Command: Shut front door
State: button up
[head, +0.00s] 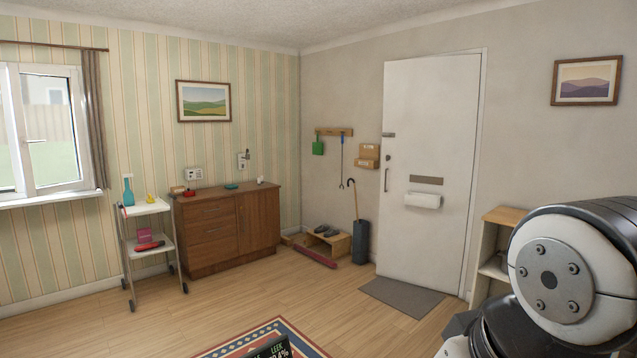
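The white front door (428,150) is in the right half of the head view. It seems to stand slightly ajar, with its left, handle-side edge out from the wall into the room. The pale frame shows along its top and right side; the left side of the frame is hidden. A long pull handle (386,180) is near the left edge. A letter slot (426,180) is in the middle, with a white box-like piece (422,200) below it. A link of my arm fills the lower right; my gripper is not in view.
A grey doormat (402,296) lies in front of the door. An umbrella stand (361,242) is just left of it, beside a low shoe rack (330,244). A shelf unit (494,268) stands right of the door. The wooden floor (330,290) between is mostly clear.

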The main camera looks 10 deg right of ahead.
aim_at(431, 105)
jog(key=z, duration=0.2)
jog(key=l+z, duration=0.4)
jog(key=i+l+z, duration=0.2)
jog(key=l+z, duration=0.2)
jog(key=l, duration=0.15)
jog(key=i+l+u, duration=0.1)
jog(key=i+l, duration=0.5)
jog(key=i, duration=0.2)
jog(key=i+l+u, duration=0.15)
jog(key=i+l, duration=0.45)
jog(key=i, duration=0.15)
jog(key=i+j+u, duration=0.3)
jog(key=i, duration=0.8)
jog(key=i+l+u, duration=0.2)
jog(key=i+u, duration=0.15)
jog(key=i, duration=0.75)
jog(key=i+z, duration=0.2)
jog(key=i, duration=0.55)
jog(key=i+z, duration=0.25)
jog(key=i, duration=0.45)
jog(key=i+j+z, duration=0.2)
jog(key=i, duration=0.55)
